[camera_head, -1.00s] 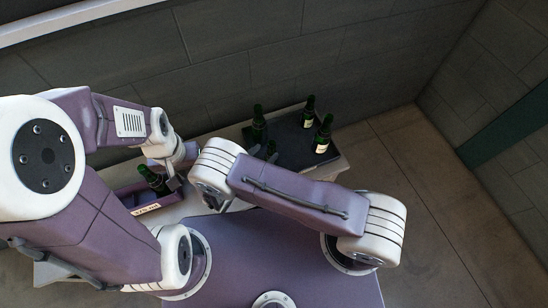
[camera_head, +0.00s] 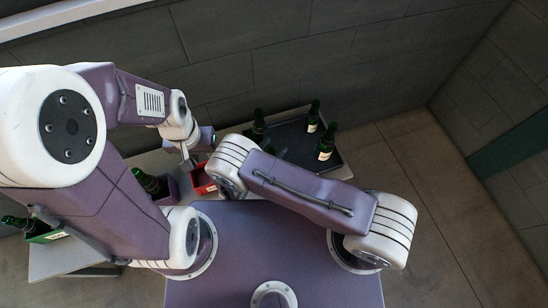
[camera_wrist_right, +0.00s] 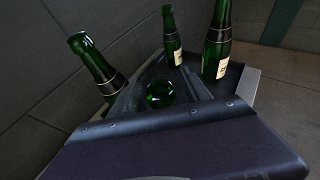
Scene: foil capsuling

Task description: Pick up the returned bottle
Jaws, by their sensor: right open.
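Green bottles stand on a dark tray (camera_head: 290,160): one at the left (camera_head: 258,123), one at the back right (camera_head: 313,116) and one at the front right (camera_head: 326,143). The frames do not show which is the returned bottle. My right gripper (camera_wrist_right: 163,92) is open in the right wrist view. A green bottle (camera_wrist_right: 160,96), seen nearly end-on, shows between its dark fingers; contact cannot be told. In the head view my right arm hides this gripper. My left gripper (camera_head: 188,158) is over the table near a red box; its jaws are too small to judge.
A bottle (camera_head: 149,182) stands in a purple crate (camera_head: 172,188). A red box (camera_head: 204,180) is beside my right arm. At far left, a green crate (camera_head: 45,237) holds another bottle (camera_head: 22,224). A wall runs behind the table; the floor at right is clear.

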